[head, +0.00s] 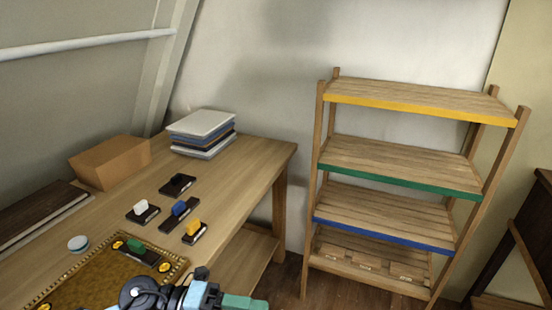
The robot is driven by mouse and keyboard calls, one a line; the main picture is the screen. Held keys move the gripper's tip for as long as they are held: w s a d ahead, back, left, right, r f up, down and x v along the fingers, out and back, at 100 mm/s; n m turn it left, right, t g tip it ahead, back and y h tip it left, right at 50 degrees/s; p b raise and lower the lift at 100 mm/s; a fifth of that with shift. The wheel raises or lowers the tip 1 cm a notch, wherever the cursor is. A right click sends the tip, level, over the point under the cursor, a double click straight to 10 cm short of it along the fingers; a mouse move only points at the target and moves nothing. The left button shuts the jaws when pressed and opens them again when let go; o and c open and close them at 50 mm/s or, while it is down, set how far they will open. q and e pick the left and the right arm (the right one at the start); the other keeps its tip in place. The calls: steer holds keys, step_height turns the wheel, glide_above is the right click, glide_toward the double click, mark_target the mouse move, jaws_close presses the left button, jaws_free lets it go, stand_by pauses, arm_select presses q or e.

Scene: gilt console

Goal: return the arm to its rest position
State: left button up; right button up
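Part of one of my arms (195,295) shows at the bottom edge, with dark, light blue and teal parts. It covers the lower right corner of the gilt-edged brown panel (95,282). I cannot tell from this view which arm it is. No gripper fingertips are visible, and the rest of the arm is cut off by the frame.
The wooden table holds dark blocks with white (141,206), blue (179,208) and yellow (193,227) tops, a box (112,162) and a stack (202,133). A green-topped block (135,246) lies on the panel. A shelf rack (400,168) stands right.

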arm_select(q)
steer(key=s+a+f+n+t+y, duration=0.1)
steer(key=a+f+n+t+y, duration=0.55)
steer(key=n, duration=0.75)
steer(key=s+a+f+n+t+y, duration=0.1)
steer(key=a+f+n+t+y, duration=0.3)
steer(key=f+n+t, duration=0.65)
steer(key=s+a+f+n+g+y, duration=0.2)
steer(key=s+f+n, duration=0.3)
steer(key=s, duration=0.3)
steer(key=s+a+f+n+g+y, duration=0.2)
steer(key=s+f+n, duration=0.4)
steer(key=s, duration=0.3)
steer(key=shift+s+a+f+g+y+p, duration=0.2)
steer(key=shift+a+f+g+y+p, duration=0.2)
steer(key=shift+a+g, duration=0.55)
steer(key=shift+d+g, duration=0.25)
stand_by(2.6)
